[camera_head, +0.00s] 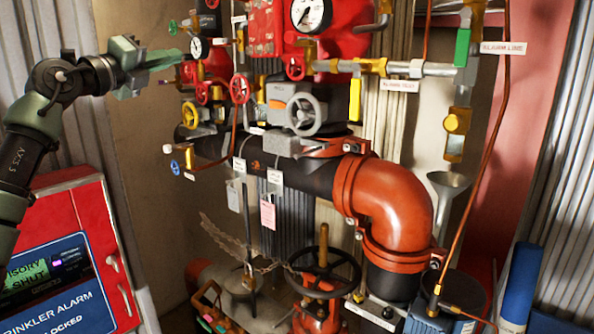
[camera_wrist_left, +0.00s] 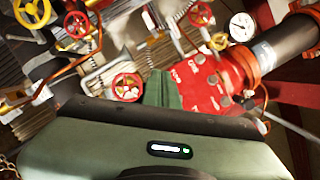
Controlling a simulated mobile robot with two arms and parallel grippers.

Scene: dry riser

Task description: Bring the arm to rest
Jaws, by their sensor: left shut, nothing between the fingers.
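My left arm (camera_head: 30,140) comes in from the left in the head view, dark with green parts. My left gripper (camera_head: 172,59) is green and shut, with nothing between its fingers. It points right toward the valve assembly, in front of or beside the small red and green handwheels; I cannot tell the exact gap. In the left wrist view its green fingers (camera_wrist_left: 162,92) are together, with a red valve body (camera_wrist_left: 205,88) and a red handwheel (camera_wrist_left: 127,87) beyond them. My right gripper is in neither view.
A red alarm panel (camera_head: 95,240) stands at lower left. A grey handwheel (camera_head: 304,114), an orange-red elbow pipe (camera_head: 395,205) and a large dark handwheel (camera_head: 324,272) fill the middle. A copper pipe (camera_head: 490,150) and funnel (camera_head: 447,185) are at right. Bare wall (camera_head: 150,130) lies below the gripper.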

